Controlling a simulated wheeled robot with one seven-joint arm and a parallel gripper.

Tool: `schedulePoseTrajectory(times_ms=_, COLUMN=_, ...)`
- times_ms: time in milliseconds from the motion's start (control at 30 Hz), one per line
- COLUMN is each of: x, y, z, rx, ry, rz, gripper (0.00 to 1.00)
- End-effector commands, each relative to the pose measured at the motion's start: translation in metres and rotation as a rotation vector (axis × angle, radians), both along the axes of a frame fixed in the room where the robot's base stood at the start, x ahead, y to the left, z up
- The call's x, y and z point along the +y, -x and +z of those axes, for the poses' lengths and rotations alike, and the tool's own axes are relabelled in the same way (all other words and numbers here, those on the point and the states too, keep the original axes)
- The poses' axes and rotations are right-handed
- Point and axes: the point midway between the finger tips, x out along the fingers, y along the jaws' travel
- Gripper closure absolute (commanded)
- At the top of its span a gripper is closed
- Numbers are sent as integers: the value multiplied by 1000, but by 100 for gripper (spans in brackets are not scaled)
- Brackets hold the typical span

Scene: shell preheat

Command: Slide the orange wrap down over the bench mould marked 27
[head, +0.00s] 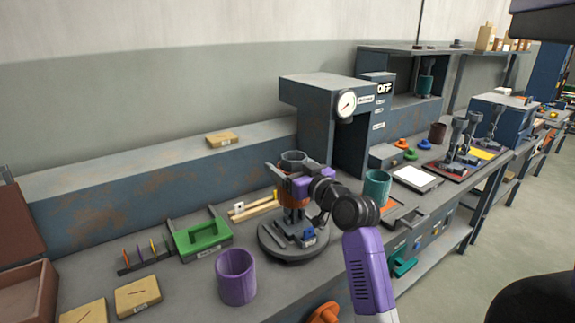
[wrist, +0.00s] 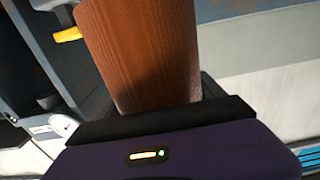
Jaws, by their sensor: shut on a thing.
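The orange wrap (head: 295,193) is a short upright sleeve; in the wrist view its ribbed orange-brown wall (wrist: 145,55) fills the upper middle. My gripper (head: 293,180) is shut on it. A grey segmented mould (head: 292,158) stands on a round dark base (head: 285,249) on the bench. Its top shows above the wrap and its lower part below, so the wrap appears to be around it partway up. My gripper hides part of the wrap, and I cannot read a number on the mould.
A purple sleeve (head: 237,277) stands front left of the base, and a teal sleeve (head: 377,187) to its right. A green carrier (head: 202,238) lies to the left. A press with a gauge (head: 346,104) rises behind. More grey moulds (head: 465,138) stand farther right.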

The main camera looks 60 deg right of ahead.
Motion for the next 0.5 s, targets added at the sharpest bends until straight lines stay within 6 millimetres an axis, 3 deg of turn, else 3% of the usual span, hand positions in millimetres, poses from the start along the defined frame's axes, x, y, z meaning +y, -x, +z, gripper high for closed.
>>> schedulePoseTrajectory(times_ms=500, x=0, y=0, z=-41, rx=-1, ry=0, rz=1, gripper=63)
